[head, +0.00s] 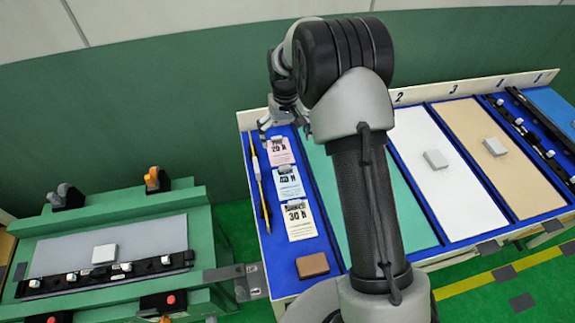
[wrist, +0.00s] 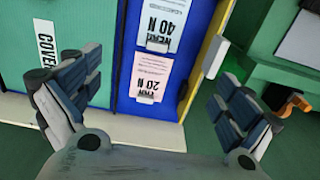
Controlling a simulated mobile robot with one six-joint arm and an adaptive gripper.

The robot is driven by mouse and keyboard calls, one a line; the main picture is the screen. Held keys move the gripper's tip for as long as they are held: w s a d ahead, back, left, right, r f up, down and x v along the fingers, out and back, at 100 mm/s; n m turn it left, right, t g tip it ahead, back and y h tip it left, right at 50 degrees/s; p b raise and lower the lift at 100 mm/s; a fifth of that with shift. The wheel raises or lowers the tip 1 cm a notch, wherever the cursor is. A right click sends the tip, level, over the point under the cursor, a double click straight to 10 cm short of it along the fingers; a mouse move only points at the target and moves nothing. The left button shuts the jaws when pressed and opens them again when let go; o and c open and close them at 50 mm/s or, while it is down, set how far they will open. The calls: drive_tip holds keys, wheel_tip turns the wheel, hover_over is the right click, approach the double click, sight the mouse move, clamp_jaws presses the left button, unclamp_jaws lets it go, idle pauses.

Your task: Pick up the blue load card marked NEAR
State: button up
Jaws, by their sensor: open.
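The blue load card (head: 289,183) reads 40 N and lies in the blue strip at the left of the bench, between a pink 20 N card (head: 279,151) and a cream 30 N card (head: 299,219).
Green, white (head: 425,185) and tan panels lie to the right. A separate green fixture (head: 125,210) stands at left.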

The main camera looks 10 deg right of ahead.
drive_tip(key=b, duration=0.3)
hover_over(286, 176)
wheel_tip(286, 176, down, 11)
drive_tip(key=shift+f, duration=0.15)
drive_tip(key=shift+d+f+b, duration=0.1)
drive_tip(key=shift+f+b, duration=1.25)
drive_tip(key=shift+f, duration=1.75)
drive_tip(key=shift+r, duration=0.1)
drive_tip(key=shift+c, duration=0.6)
drive_tip(key=c, duration=1.8)
